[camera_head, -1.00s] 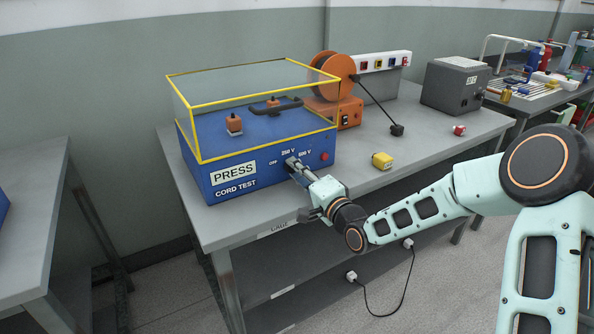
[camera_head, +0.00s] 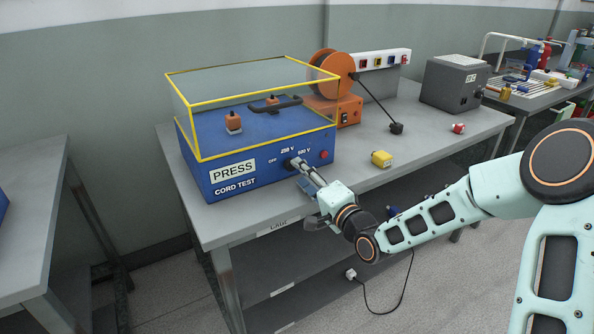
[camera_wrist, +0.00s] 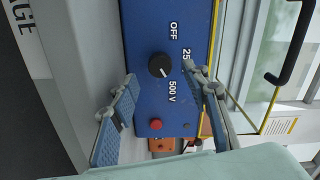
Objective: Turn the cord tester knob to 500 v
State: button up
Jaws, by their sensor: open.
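The blue cord tester (camera_head: 268,170) stands on the bench with PRESS, CORD TEST, OFF, 250 V and 500 V on its front. Its black knob (camera_wrist: 160,66) is uncovered in the wrist view, and its white mark points toward the 500 V label (camera_wrist: 171,92). In the head view the knob (camera_head: 289,163) is small, just beyond the fingertips. My gripper (camera_head: 303,168) is open in front of the panel. In the wrist view my gripper (camera_wrist: 160,76) has one finger on each side of the knob, apart from it. One finger partly covers the 250 V label.
A red button (camera_wrist: 155,124) sits beside the knob. A yellow-framed clear cover (camera_head: 250,90) tops the tester.

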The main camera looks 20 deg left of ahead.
jog(key=v, duration=0.8)
jog(key=shift+s+d, duration=0.2)
jog(key=shift+s, duration=0.1)
